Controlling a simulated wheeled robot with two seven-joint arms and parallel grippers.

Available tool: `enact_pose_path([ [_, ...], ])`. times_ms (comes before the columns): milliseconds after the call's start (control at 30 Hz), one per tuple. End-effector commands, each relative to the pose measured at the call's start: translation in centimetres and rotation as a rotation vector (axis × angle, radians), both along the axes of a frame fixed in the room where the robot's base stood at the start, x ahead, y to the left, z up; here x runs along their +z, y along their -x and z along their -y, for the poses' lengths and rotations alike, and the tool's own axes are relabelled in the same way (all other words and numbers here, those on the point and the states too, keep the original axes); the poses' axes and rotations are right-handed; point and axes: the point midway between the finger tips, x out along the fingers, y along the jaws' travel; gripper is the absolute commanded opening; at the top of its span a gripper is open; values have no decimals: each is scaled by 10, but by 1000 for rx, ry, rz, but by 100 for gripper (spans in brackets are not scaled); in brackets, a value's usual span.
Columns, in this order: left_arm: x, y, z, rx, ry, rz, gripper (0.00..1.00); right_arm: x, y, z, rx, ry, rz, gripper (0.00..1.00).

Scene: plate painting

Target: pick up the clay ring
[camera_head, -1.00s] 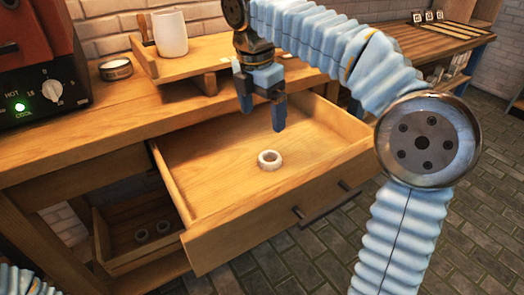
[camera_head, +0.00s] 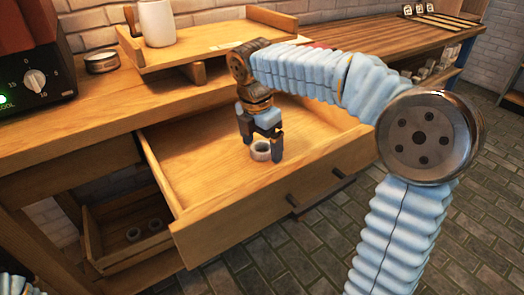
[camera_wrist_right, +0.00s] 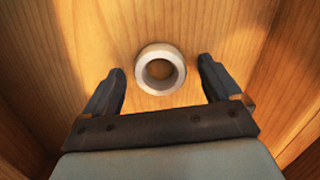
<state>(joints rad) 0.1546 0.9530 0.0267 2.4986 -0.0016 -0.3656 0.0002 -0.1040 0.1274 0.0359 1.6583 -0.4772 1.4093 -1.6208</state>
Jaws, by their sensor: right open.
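A small whitish clay ring (camera_head: 261,151) lies flat on the floor of the open upper drawer in the head view. In the right wrist view the ring (camera_wrist_right: 161,56) shows whole, a little beyond and between the fingertips. My right gripper (camera_head: 263,157) is open and reaches down into the drawer, one finger on each side of the ring. In the right wrist view the open fingers (camera_wrist_right: 161,72) are apart from the ring, with a gap on both sides. Only a bit of my left arm shows at the lower left corner; its gripper is not in view.
The drawer (camera_head: 200,187) has raised walls around the gripper, and its front bears a dark handle (camera_head: 320,195). A lower drawer (camera_head: 115,225) holds more rings. A wooden stand (camera_head: 215,42) with a white mug (camera_head: 157,24) is above. The rest of the open drawer's floor is clear.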

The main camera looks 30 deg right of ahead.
Motion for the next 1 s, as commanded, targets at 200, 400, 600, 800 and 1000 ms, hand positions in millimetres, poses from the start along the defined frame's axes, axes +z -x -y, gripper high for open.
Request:
enact_pose_path([
  [200, 0, 0, 0, 0, 0, 0, 40, 0, 0, 0, 0, 0, 0, 73],
  [400, 0, 0, 0, 0, 0, 0, 40, 1, 0, 0, 0, 0, 0, 43],
  [600, 0, 0, 0, 0, 0, 0, 40, 1, 0, 0, 0, 0, 0, 31],
  [800, 1, 0, 0, 0, 0, 0, 40, 5, 0, 0, 0, 0, 0, 31],
  [1000, 6, 0, 1, -1, 2, 0, 40, 31, -1, 0, -1, 0, 3, 31],
])
